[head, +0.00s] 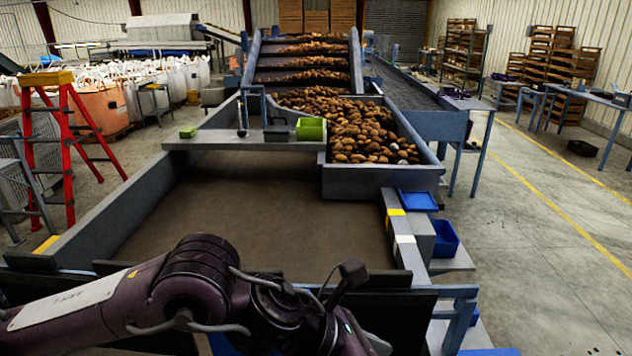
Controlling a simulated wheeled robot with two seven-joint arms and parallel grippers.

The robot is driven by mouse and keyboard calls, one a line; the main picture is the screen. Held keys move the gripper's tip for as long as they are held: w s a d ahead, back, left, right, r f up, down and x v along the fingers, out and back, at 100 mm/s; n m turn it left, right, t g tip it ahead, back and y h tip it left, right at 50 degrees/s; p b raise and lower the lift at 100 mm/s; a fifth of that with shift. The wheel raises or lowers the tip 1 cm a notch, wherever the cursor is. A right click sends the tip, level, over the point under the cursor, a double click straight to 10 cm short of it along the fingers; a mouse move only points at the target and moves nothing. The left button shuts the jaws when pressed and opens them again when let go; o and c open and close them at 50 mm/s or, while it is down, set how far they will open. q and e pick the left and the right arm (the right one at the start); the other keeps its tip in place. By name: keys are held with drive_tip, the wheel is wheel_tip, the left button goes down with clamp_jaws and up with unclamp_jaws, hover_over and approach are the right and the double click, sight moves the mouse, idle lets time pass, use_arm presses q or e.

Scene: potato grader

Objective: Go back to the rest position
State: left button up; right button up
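My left arm, dark purple with a pale label, comes in from the lower left and crosses the bottom of the head view. Its far end runs to the bottom edge near the middle, where a dark part sticks up with cables around it. The fingers of my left gripper do not show. My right arm and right gripper are not in view. In front of the arm lies the flat brown bed (250,215) of the grader, bare of potatoes. Behind it a grey trough (380,180) holds a heap of potatoes (350,125).
A grey shelf (225,142) across the bed carries a lime-green bin (311,129), a dark bin and a small green block. Blue bins (445,240) stand at the right side. A red stepladder (62,140) stands at left. Open floor (540,240) lies at right.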

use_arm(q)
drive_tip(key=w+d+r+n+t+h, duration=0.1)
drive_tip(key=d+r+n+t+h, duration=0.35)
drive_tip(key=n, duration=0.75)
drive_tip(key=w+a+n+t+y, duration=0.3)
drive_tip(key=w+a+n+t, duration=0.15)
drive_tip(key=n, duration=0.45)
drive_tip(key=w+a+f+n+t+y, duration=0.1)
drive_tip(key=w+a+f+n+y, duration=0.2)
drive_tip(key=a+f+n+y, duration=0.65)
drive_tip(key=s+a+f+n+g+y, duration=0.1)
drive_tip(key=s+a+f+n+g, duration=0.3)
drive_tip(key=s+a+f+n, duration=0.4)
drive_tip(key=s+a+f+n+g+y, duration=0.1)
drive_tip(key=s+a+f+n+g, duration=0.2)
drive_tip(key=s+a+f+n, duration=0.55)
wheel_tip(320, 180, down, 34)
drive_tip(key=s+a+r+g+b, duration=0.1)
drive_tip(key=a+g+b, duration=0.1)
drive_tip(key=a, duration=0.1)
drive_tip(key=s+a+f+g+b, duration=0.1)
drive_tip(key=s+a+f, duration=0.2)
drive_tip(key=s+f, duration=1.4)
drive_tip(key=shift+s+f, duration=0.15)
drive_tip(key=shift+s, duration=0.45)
